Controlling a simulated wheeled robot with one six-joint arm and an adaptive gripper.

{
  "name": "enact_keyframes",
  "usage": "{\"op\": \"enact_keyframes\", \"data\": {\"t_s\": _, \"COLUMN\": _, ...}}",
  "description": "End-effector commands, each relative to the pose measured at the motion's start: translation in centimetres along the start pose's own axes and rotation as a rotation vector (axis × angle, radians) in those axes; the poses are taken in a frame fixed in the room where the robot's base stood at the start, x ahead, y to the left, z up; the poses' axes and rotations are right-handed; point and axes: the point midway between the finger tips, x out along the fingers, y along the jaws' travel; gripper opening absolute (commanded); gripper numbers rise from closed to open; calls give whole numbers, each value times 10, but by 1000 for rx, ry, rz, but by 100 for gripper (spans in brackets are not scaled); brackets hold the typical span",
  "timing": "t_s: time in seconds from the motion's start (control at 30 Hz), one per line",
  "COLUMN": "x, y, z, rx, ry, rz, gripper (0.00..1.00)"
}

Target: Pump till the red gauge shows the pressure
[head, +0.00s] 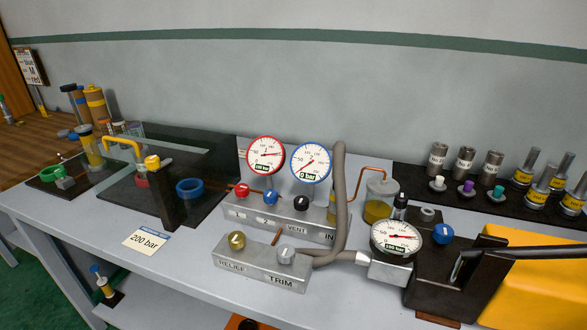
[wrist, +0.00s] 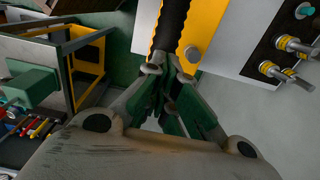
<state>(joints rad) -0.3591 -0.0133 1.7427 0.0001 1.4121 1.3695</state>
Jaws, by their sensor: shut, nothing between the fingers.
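The red-rimmed gauge (head: 266,155) stands on the valve block in the head view. Its needle points right, and its small green display seems to read 100 bar. The blue-rimmed gauge (head: 310,162) beside it seems to read 0 bar. A dark-rimmed gauge (head: 396,237) sits on the pump (head: 428,262). A card (head: 147,241) on the bench reads 200 bar. In the wrist view my gripper (wrist: 171,76) is shut and empty. Its fingertips are close to the end of a black ribbed grip (wrist: 173,22); I cannot tell whether they touch it.
A front block (head: 262,265) marked RELIEF and TRIM has brass and grey knobs. A grey hose (head: 340,200) arches between. Yellow-banded fittings (head: 525,168) stand at the right. Bare bench lies at front left.

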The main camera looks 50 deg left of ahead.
Motion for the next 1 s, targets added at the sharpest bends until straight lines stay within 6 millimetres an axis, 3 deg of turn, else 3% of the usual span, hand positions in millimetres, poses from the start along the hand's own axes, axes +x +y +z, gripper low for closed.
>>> {"op": "enact_keyframes", "data": {"t_s": 0.8, "x": 22, "y": 0, "z": -5, "rx": 1, "ry": -2, "rz": 3, "gripper": 0}}
{"op": "enact_keyframes", "data": {"t_s": 1.0, "x": 10, "y": 0, "z": -2, "rx": -1, "ry": 0, "rz": -1, "gripper": 0}}
